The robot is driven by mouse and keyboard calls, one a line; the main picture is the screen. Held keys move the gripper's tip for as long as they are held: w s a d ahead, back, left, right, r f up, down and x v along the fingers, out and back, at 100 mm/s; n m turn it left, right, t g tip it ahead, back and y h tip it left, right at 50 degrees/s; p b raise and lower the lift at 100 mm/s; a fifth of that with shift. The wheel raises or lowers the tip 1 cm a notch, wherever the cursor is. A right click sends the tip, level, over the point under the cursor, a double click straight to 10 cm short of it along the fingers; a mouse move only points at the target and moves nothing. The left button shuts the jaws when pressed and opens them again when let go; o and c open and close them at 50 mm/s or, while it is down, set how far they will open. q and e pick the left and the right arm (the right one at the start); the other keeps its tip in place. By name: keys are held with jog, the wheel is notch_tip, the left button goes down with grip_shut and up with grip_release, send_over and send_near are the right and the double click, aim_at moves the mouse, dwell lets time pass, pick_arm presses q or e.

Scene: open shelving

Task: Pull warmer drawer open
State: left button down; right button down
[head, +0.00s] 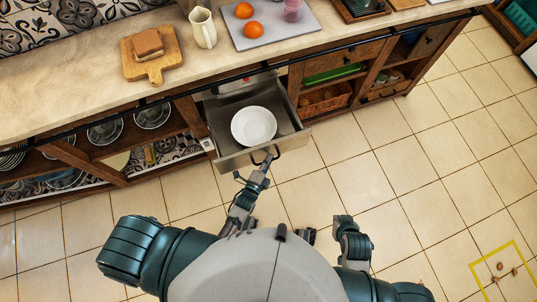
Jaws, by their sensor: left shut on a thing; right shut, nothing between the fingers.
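The warmer drawer (230,160) is a metal drawer below the counter, pulled out from the cabinet. A white plate (254,125) lies inside it. A dark handle (265,156) sits on its front panel. My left gripper (260,167) is shut on this handle, at the front of the drawer. My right gripper (340,222) is low beside my body, shut and empty, well away from the drawer; its fingertips are hard to make out.
The counter (345,40) runs above the drawer, with a cutting board (160,72), a white jug (203,28) and a grey tray (285,35) with oranges. Open shelves hold bowls (151,116) and a basket (325,100).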

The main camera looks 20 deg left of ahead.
pick_arm(q)
jog(key=shift+s+a+f, duration=0.15)
jog(key=shift+s+a, duration=0.05)
jog(key=shift+a, duration=0.15)
jog(key=c, duration=1.3)
grip_release()
jog(key=shift+c, duration=0.2)
jog(key=shift+o, duration=0.6)
jog(key=shift+d, duration=0.2)
jog(key=v, duration=1.2)
